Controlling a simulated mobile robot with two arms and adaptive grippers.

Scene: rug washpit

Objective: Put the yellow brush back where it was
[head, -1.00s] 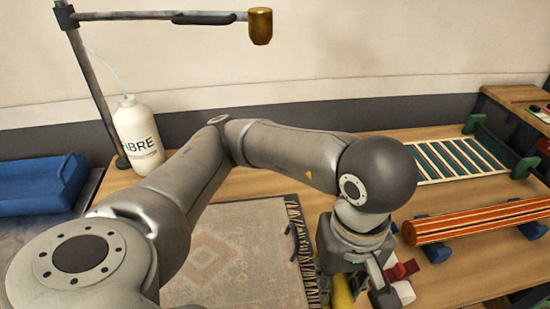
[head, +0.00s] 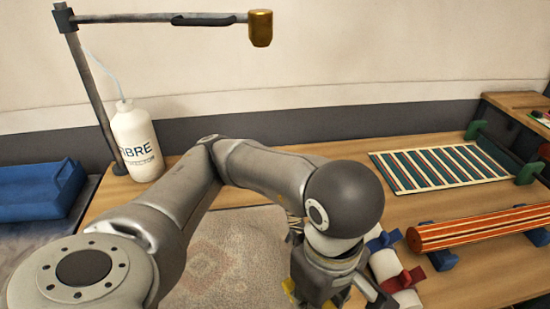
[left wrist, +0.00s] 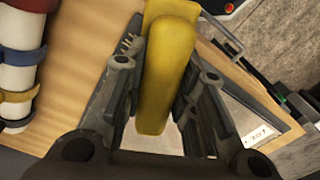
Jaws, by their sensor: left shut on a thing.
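The yellow brush is gripped in my left gripper (head: 322,285). In the left wrist view the yellow brush (left wrist: 168,72) lies between both fingers of the left gripper (left wrist: 167,78), its long rounded body pointing toward the camera. In the head view only small yellow bits show beside the gripper, and my arm hides the rest. The gripper is over the right part of the patterned rug (head: 235,255), just left of a white roll. I cannot tell how high the brush is held. My right gripper is not in view.
The white roll (head: 383,266) with coloured straps also shows in the wrist view (left wrist: 18,80). An orange striped roll (head: 480,228) rests on blue supports. A striped rug (head: 440,167) lies behind. A white bottle (head: 137,142) and lamp post (head: 95,95) stand back left.

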